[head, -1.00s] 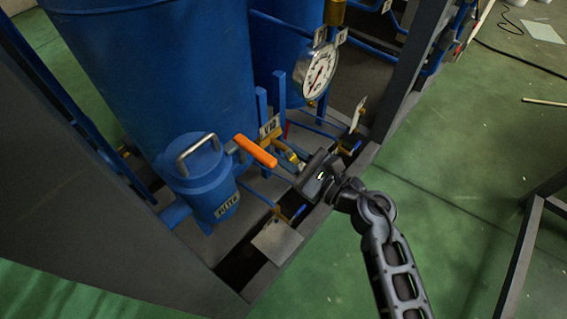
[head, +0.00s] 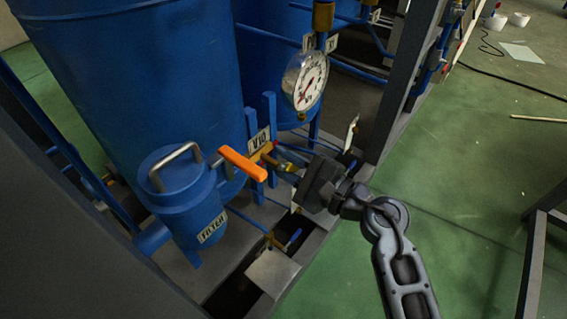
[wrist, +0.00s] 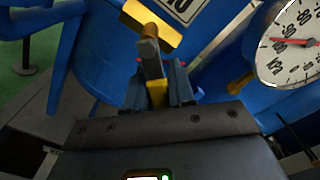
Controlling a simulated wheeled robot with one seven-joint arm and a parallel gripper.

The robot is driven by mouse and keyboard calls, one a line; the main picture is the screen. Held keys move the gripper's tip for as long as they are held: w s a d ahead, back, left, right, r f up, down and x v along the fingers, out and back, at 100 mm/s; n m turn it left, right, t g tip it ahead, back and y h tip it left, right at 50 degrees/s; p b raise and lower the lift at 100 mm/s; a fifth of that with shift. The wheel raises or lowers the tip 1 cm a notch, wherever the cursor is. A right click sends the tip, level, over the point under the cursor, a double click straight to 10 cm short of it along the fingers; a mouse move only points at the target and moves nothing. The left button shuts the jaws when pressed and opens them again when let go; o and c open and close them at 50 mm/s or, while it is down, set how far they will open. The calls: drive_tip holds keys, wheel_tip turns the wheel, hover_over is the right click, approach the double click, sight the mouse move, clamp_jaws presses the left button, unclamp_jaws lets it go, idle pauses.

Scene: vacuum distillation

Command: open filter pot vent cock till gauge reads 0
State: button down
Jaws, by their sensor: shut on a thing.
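The blue filter pot (head: 187,195), with a FILTER plate and a metal lid handle, stands at lower left in the head view. A brass cock (head: 270,158) sits right of the orange lever (head: 243,165), by the V10 tag (head: 259,140). My gripper (head: 292,172) is at this cock. In the wrist view my gripper (wrist: 160,95) is shut on the cock's yellow handle (wrist: 157,92), below a brown stem and yellow block. The gauge (head: 305,80) has a white dial; in the wrist view (wrist: 292,45) its red needle points left, and its exact reading is unclear.
Large blue tanks (head: 130,80) stand behind the pot. A dark frame post (head: 395,85) rises right of the gauge. A lower small valve with a blue handle (head: 293,238) and a blank plate (head: 272,271) are near the frame edge.

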sight(294, 169)
drive_tip(key=c, duration=1)
unclamp_jaws()
drive_tip(key=shift+c, duration=0.2)
drive_tip(key=shift+s+d, duration=0.1)
drive_tip(key=v, duration=0.7)
drive_tip(key=shift+s+d, duration=0.2)
drive_tip(key=shift+c, duration=0.3)
